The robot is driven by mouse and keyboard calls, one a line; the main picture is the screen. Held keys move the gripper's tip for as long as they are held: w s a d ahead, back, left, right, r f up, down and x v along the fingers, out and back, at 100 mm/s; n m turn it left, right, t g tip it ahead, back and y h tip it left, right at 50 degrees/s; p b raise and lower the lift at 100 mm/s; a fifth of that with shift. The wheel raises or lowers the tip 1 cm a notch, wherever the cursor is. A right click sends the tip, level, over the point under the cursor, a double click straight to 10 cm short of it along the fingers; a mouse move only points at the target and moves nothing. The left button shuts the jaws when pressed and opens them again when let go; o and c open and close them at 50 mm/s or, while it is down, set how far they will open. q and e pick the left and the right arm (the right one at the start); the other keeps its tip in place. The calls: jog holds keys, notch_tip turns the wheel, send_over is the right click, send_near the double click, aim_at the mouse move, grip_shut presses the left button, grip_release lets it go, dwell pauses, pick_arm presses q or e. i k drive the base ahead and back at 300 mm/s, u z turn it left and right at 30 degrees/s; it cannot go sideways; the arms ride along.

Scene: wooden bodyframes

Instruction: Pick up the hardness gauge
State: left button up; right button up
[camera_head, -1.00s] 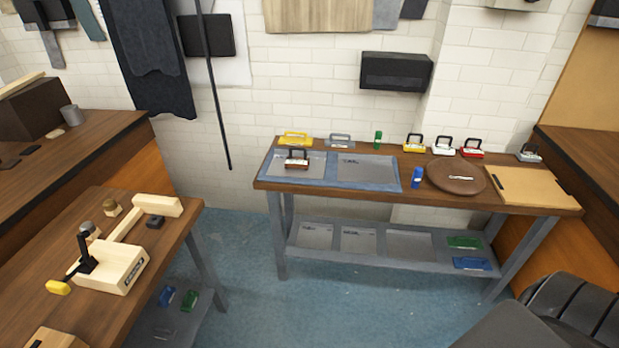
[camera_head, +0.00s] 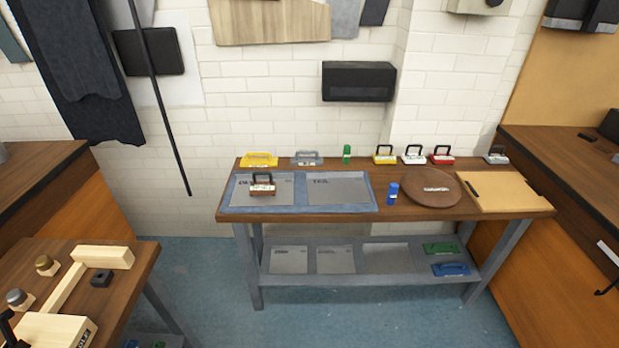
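I cannot tell by sight which item is the hardness gauge. Small handled blocks stand on the wooden table (camera_head: 350,214): a brown one (camera_head: 263,189) on the left panel of the blue-edged mat (camera_head: 300,209), and, along the back edge, a yellow one (camera_head: 259,160), a grey one (camera_head: 307,159), a second yellow one (camera_head: 385,157), a white one (camera_head: 413,157), a red one (camera_head: 442,158) and a grey one (camera_head: 496,158) at the right. Their labels are too small to read.
A small green item (camera_head: 347,154), a blue one (camera_head: 392,194), a round brown board (camera_head: 432,188) and a tan board (camera_head: 500,190) are also on the table. Its lower shelf holds green (camera_head: 440,249) and blue (camera_head: 450,269) items. A left bench (camera_head: 120,285) holds wooden parts. Floor between is clear.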

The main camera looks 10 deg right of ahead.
aim_at(257, 188)
jog(key=z, duration=0.3)
jog(key=i, duration=1.15)
jog(key=u, duration=0.35)
